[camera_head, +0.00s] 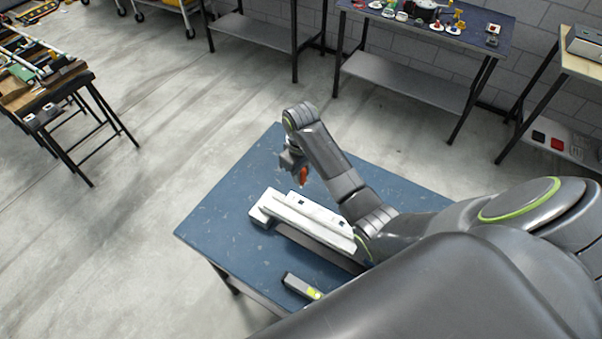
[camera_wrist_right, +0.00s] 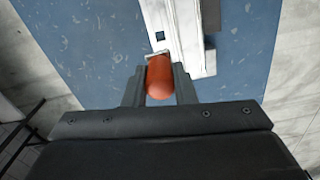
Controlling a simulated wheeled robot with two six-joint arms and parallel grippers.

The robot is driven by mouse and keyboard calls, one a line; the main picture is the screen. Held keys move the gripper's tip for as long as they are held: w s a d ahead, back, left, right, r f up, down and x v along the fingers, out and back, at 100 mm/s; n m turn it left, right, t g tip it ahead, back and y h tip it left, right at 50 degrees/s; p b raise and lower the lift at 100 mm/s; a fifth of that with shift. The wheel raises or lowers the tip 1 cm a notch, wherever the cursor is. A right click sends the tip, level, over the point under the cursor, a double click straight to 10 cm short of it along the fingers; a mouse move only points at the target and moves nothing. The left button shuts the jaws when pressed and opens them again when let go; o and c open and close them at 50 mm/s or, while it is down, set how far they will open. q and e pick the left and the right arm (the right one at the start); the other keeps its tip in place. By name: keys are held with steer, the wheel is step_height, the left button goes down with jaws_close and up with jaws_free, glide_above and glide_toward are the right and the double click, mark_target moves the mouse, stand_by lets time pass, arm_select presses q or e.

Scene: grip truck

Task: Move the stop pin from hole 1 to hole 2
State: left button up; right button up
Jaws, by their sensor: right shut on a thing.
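My right gripper (camera_head: 298,168) is shut on the orange-red stop pin (camera_head: 303,176), over the blue table. In the right wrist view the pin (camera_wrist_right: 159,78) sits between the two dark fingers (camera_wrist_right: 160,92), seen from its rounded end. The white fixture (camera_head: 310,222) is a long stepped bar on the table. It shows beyond the pin in the right wrist view (camera_wrist_right: 183,28), with a small dark square hole (camera_wrist_right: 160,36) just past the pin. I cannot tell whether the pin's far end touches the fixture. My left gripper is not in view.
The blue table (camera_head: 215,220) has free room left of the fixture. A grey device with a yellow-green end (camera_head: 302,287) lies near the table's front edge. Other benches with tools and parts stand farther back, across the open floor.

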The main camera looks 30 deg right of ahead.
steer(key=shift+r, duration=1.85)
steer(key=shift+f, duration=0.1)
